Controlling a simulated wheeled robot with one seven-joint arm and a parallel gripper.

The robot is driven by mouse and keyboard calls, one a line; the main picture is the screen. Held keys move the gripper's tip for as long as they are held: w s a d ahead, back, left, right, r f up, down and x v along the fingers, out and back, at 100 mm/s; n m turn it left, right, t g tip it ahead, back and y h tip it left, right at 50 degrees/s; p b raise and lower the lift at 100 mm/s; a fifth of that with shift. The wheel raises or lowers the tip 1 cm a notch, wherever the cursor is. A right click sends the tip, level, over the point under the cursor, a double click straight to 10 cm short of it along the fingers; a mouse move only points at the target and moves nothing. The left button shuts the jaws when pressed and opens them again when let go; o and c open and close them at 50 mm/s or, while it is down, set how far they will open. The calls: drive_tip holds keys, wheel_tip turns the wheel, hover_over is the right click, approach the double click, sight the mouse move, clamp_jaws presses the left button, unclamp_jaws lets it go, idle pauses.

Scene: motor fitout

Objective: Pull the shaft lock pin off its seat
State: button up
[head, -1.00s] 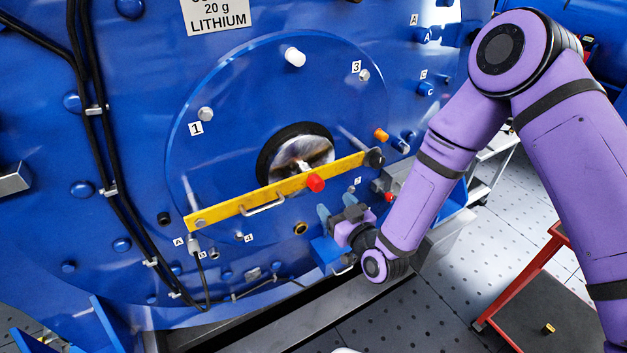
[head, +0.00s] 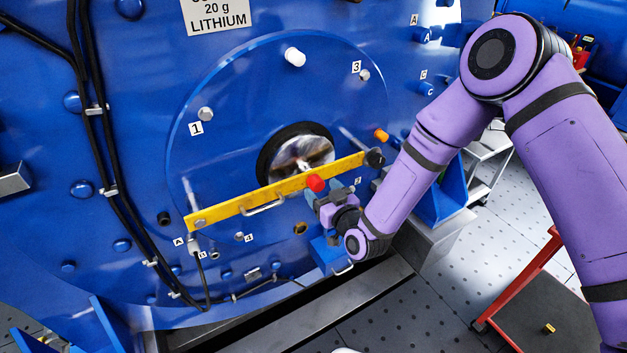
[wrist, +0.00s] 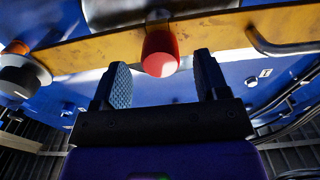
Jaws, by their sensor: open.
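The shaft lock pin has a red knob (head: 315,183) and sits at the middle of a yellow bar (head: 245,205) across the motor's round blue cover. In the wrist view the red knob (wrist: 160,52) shows just beyond and between my two fingertips. My gripper (head: 313,197) is just below the knob in the head view. In the wrist view my gripper (wrist: 160,75) is open, with one finger on each side of the knob's line and space on both sides. I cannot see any contact. The pin's seat is hidden behind the knob.
The yellow bar carries a metal handle (head: 262,206) and a black knob (head: 375,158) at its right end. The shaft end (head: 300,150) shows behind the bar. An orange plug (head: 381,135) and black cables (head: 88,130) are on the blue face. A red-framed cart (head: 520,285) stands at right.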

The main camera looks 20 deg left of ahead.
drive_tip(key=shift+x, duration=1.4)
drive_tip(key=c, duration=1.2)
drive_tip(key=shift+v, duration=3)
drive_tip(key=shift+s+d, duration=0.1)
drive_tip(key=shift+s+d, duration=0.4)
drive_tip(key=shift+d, duration=0.05)
